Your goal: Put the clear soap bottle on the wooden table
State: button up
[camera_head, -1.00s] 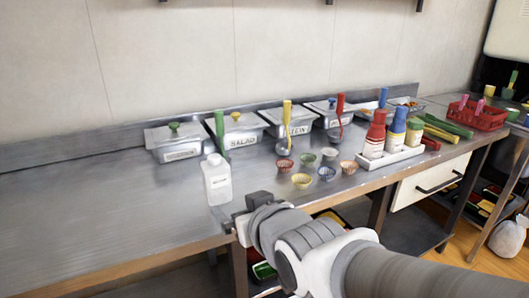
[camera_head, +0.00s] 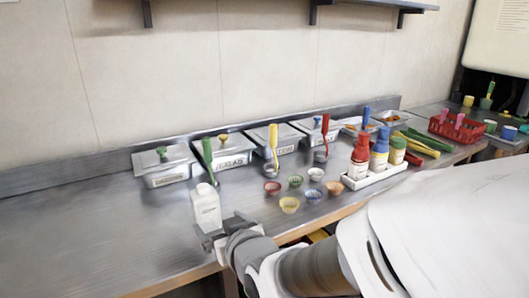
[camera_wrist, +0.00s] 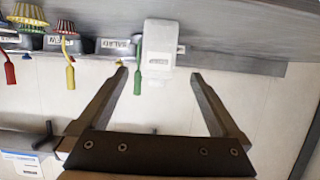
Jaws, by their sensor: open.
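The clear soap bottle (camera_head: 206,208), whitish with a small dark label, stands upright on the metal counter near its front edge. My gripper (camera_head: 222,227) is beside its lower right in the head view, partly overlapping its base. In the wrist view, which looks upside down, the bottle (camera_wrist: 159,50) appears at top centre. My open gripper (camera_wrist: 159,77) has one fingertip on each side of it, with nothing held. I cannot tell whether the fingers touch it. No separate wooden table is clearly in view.
The metal counter (camera_head: 85,235) is clear to the left. Small coloured cups (camera_head: 289,204) stand right of the bottle. Lidded steel containers (camera_head: 165,170) line the back. A white tray (camera_head: 372,180) with sauce bottles and a red basket (camera_head: 456,126) stand farther right.

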aim_at(210, 215)
jog(key=shift+p+x, duration=1.15)
jog(key=shift+p, duration=0.75)
jog(key=b+x, duration=0.1)
jog(key=x, duration=0.4)
jog(key=shift+a+f, duration=0.1)
jog(key=x, duration=0.2)
jog(key=b+x, duration=0.1)
jog(key=x, duration=0.1)
jog(key=shift+f, duration=0.35)
jog(key=shift+w+a+f+b, duration=0.1)
jog(key=shift+w+b, duration=0.2)
jog(key=shift+w, duration=0.15)
jog(key=c, duration=1.4)
